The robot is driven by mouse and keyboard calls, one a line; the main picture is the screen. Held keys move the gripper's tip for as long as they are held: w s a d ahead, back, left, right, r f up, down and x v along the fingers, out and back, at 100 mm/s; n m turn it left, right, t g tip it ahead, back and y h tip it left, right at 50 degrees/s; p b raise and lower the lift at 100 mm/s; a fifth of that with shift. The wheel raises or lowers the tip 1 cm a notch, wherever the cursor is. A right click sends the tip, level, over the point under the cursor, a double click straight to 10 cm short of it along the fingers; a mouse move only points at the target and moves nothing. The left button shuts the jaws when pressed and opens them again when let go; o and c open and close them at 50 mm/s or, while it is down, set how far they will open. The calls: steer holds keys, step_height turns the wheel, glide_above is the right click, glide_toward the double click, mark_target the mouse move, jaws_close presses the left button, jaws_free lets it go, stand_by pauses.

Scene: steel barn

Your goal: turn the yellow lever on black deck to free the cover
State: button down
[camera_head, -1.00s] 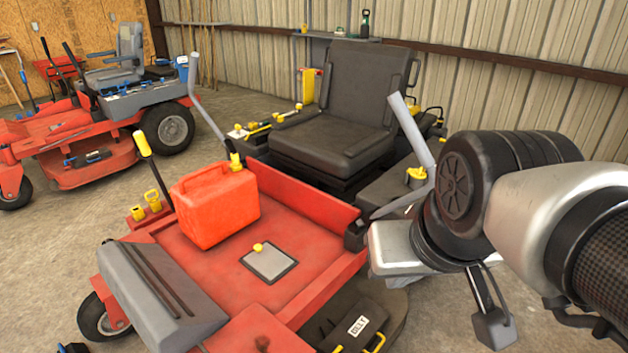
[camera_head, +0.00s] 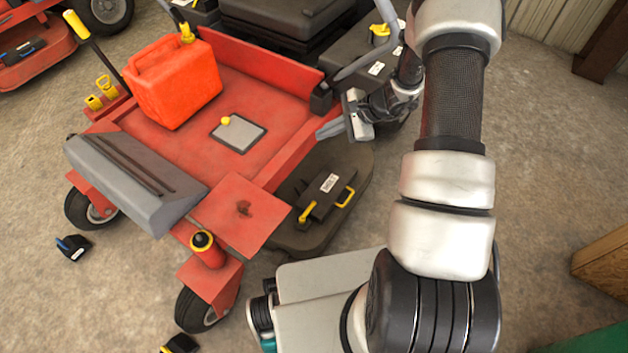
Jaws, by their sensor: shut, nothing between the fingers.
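The black deck (camera_head: 288,240) of the red mower sticks out at the mower's side, low in the middle of the head view. A dark cover (camera_head: 323,193) with a white label lies on it. A short yellow lever (camera_head: 307,212) sits at the cover's near left end. A yellow loop handle (camera_head: 347,197) stands at its right edge. My gripper (camera_head: 326,131) is shut and empty, behind and above the cover, close to the mower's side and apart from the lever. Its fingers point left in the picture.
A red fuel can (camera_head: 174,84) and a grey plate with a yellow knob (camera_head: 239,133) are on the red floor pan. A grey pedal-like block (camera_head: 135,185) is at the front. My arm fills the right. Bare concrete (camera_head: 555,150) lies beyond it.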

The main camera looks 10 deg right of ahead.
mark_target(308, 212)
steer(key=s+d+f+m, duration=0.1)
steer(key=s+f+m, duration=0.2)
steer(key=f, duration=0.7)
steer(key=s+d+f+m+h+p, duration=0.1)
steer(key=s+d+f+m, duration=0.1)
steer(key=f, duration=0.8)
steer(key=s+d+f+m+t, duration=0.1)
steer(key=s+f+m, duration=0.4)
steer(key=f, duration=0.5)
steer(key=shift+d+h, duration=0.4)
steer(key=shift+d, duration=0.25)
steer(key=b+x, duration=0.3)
steer(key=x, duration=0.6)
steer(key=shift+a+f, duration=0.1)
steer(key=shift+f, duration=0.2)
steer(key=w+a, duration=0.1)
steer(key=w+a+b, duration=0.1)
steer(key=shift+w+a+f, duration=0.15)
steer(key=shift+w+f, duration=0.15)
steer(key=shift+f, duration=0.1)
steer(key=shift+w+a, duration=0.35)
steer(key=shift+a, duration=0.05)
